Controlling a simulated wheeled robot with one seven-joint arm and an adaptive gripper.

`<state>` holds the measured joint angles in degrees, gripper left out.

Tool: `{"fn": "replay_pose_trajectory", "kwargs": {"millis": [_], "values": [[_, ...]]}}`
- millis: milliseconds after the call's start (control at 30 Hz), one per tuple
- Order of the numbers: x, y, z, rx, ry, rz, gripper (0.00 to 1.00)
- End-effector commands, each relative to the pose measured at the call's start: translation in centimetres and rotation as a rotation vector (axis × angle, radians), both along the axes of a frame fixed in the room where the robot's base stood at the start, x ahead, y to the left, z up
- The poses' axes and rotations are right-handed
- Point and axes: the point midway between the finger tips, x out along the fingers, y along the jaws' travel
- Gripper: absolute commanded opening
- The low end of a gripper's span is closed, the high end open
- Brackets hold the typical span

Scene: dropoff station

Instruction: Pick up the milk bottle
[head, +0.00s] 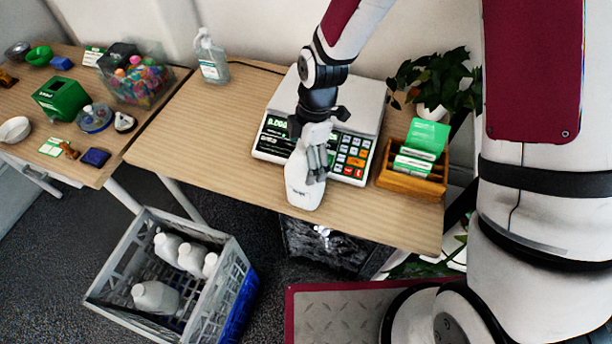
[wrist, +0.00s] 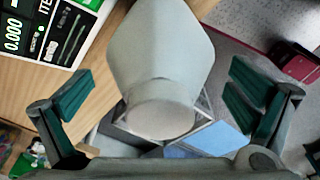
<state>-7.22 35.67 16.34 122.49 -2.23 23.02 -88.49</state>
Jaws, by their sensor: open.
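The white milk bottle (head: 302,187) is at the front edge of the wooden table, just in front of the scale. My gripper (head: 316,160) is at the bottle and hides part of it in the head view. In the wrist view the bottle (wrist: 160,50) is between the two spread green-padded fingers of my gripper (wrist: 160,98), its round end facing the camera. A gap shows between the bottle and each finger. Several similar white bottles (head: 155,297) lie or stand in the grey crate on the floor.
A scale (head: 350,108) stands behind the bottle. A wooden box with green-and-white packets (head: 412,183) and a plant (head: 433,80) are on the right. A clear pump bottle (head: 211,58) is at the back. The grey crate (head: 225,285) is below left. The table's left part is clear.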

Motion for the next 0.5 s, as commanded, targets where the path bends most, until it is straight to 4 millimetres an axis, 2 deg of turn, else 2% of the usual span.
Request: {"fn": "replay_pose_trajectory", "kwargs": {"millis": [233, 433, 500], "values": [[0.00, 0.03, -0.15, 0.000, 0.000, 0.000, 1.00], [0.00, 0.03, -0.13, 0.000, 0.000, 0.000, 0.55], [-0.01, 0.02, -0.14, 0.000, 0.000, 0.000, 0.53]]}}
